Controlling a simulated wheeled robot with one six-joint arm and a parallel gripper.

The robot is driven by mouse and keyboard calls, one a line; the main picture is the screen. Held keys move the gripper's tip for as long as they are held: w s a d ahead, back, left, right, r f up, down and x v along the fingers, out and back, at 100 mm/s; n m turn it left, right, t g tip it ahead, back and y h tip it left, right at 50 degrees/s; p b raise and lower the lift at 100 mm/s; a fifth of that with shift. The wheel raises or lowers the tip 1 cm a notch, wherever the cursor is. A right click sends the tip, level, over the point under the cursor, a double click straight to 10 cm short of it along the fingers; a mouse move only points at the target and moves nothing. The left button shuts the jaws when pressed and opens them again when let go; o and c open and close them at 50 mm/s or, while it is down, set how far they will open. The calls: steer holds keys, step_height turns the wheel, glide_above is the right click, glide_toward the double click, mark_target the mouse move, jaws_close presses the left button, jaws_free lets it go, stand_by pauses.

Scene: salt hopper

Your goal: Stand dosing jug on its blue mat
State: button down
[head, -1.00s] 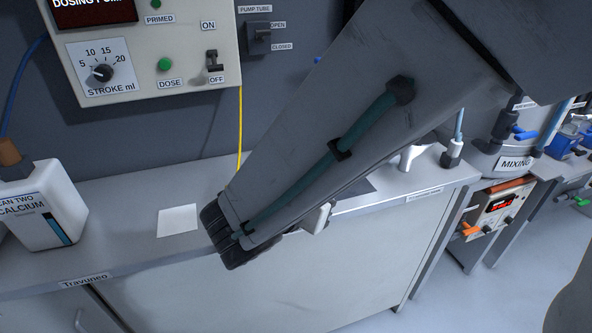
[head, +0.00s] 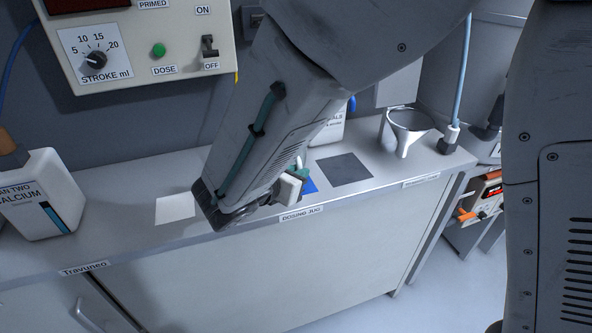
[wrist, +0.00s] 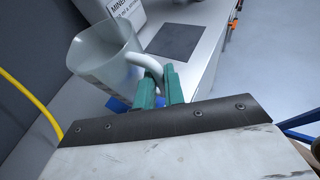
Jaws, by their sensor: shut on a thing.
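The dosing jug (wrist: 102,58) is a pale, open-topped vessel in the wrist view, with a loop handle on its right. My gripper (wrist: 159,88) has green fingers shut on that handle. In the head view my gripper (head: 300,173) is low over the bench's front part, and my arm hides most or all of the jug. The blue mat (head: 310,185) shows as a small patch beside the fingers, above the "DOSING JUG" label. A blue strip of it also shows below the jug in the wrist view (wrist: 118,104). I cannot tell whether the jug touches it.
A dark grey mat (head: 343,169) lies right of the blue mat, with a funnel (head: 408,128) beyond. A minerals container (head: 328,131) stands behind. A white mat (head: 175,209) and calcium can (head: 40,196) are left. The dosing panel (head: 140,45) hangs above the bench.

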steer(key=shift+f, duration=0.1)
steer(key=shift+f, duration=0.15)
steer(key=c, duration=1.5)
jaws_free()
